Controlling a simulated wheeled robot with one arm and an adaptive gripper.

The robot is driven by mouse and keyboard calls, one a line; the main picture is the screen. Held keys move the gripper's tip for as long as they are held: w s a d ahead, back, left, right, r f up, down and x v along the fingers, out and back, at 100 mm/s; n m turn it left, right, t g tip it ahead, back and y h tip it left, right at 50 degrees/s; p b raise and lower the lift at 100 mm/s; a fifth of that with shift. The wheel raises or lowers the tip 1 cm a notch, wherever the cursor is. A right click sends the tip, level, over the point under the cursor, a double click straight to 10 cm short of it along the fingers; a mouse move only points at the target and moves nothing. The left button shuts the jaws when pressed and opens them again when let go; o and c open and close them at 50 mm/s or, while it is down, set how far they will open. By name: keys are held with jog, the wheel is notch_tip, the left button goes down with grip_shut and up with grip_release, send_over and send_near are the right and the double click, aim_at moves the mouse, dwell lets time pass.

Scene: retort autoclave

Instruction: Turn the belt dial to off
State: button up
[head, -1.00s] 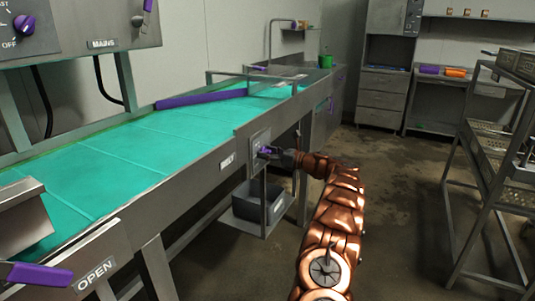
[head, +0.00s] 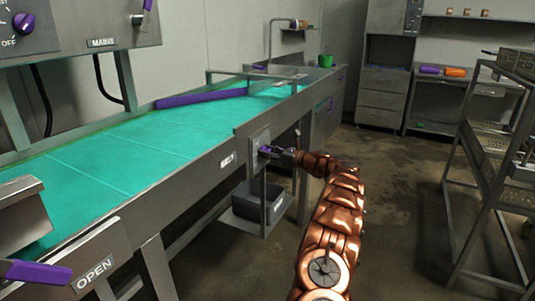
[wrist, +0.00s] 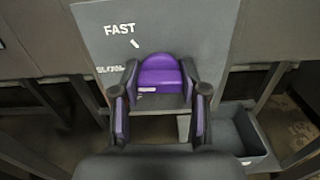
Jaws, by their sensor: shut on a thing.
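The belt dial is a purple knob (wrist: 160,72) on a grey plate (wrist: 112,50) on the conveyor's side. The plate reads FAST, with a partly covered SLOW lower left; no OFF mark is readable. My gripper (wrist: 160,82) is shut on the knob, one finger on each side. In the head view, my gripper (head: 274,151) reaches the plate (head: 259,139) from the right, and the knob is mostly hidden by the fingers. The dial's exact setting cannot be told.
The green conveyor belt (head: 130,150) runs behind the plate. A grey bin (head: 258,197) sits on a low shelf below. Another purple dial (head: 24,22), with OFF beside it, is on the upper-left panel. A rack (head: 465,185) stands right; floor between is clear.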

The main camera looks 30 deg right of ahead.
jog(key=n+b, duration=0.3)
jog(key=n, duration=0.2)
jog(key=shift+f+n+b, duration=0.15)
jog(key=shift+n+b, duration=0.15)
jog(key=shift+b, duration=0.05)
jog(key=shift+n+b, duration=1.1)
jog(key=shift+n, duration=0.7)
jog(key=shift+r, duration=0.2)
jog(key=o, duration=1.1)
jog(key=shift+o, duration=0.2)
jog(key=v, duration=1.2)
jog(key=shift+f, duration=0.1)
